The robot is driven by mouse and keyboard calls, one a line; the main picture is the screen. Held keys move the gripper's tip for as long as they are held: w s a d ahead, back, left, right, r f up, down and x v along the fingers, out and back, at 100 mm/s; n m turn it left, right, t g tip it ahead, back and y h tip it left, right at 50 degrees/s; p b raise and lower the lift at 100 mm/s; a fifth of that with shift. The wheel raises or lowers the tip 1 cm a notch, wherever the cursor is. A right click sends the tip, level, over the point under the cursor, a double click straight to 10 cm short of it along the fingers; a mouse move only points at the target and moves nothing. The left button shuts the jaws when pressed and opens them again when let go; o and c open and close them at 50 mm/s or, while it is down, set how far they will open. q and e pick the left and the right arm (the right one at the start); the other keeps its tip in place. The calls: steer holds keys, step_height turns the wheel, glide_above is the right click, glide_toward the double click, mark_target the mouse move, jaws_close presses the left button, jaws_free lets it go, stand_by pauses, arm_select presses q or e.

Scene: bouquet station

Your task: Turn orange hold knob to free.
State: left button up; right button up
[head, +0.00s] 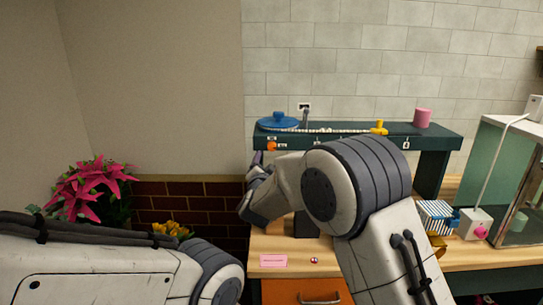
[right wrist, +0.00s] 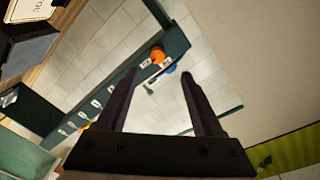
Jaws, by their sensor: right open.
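The orange knob (head: 271,146) is on the front face of a dark green shelf (head: 335,142), near its left end, with a small white label beside it. The label is too small to read, and I cannot tell which way the knob points. My right gripper (head: 258,158) is just below and left of the knob, partly hidden by its own wrist. In the right wrist view the right gripper (right wrist: 160,72) is open and empty, and the orange knob (right wrist: 158,55) shows beyond and between its fingertips, apart from them. My left gripper is out of view; only its arm shows.
A blue disc (head: 279,121), a yellow piece (head: 379,128) and a pink cylinder (head: 422,117) are on the shelf top. Below are a wooden counter (head: 283,245) with a pink card (head: 273,260). Pink flowers (head: 88,188) stand left, a glass-sided case (head: 520,190) right.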

mark_target(272, 148)
steer(key=shift+m+h, duration=0.3)
steer(key=w+p, duration=0.1)
steer(key=w, duration=0.2)
steer(key=w+d+p, duration=0.1)
steer(key=w, duration=0.2)
steer(key=w+p, duration=0.1)
steer(key=w, duration=0.2)
steer(key=shift+w+d+r+p, duration=0.15)
steer(key=shift+w+d+p, duration=0.1)
steer(key=shift+p, duration=0.15)
steer(key=shift+w, duration=0.65)
jaws_close()
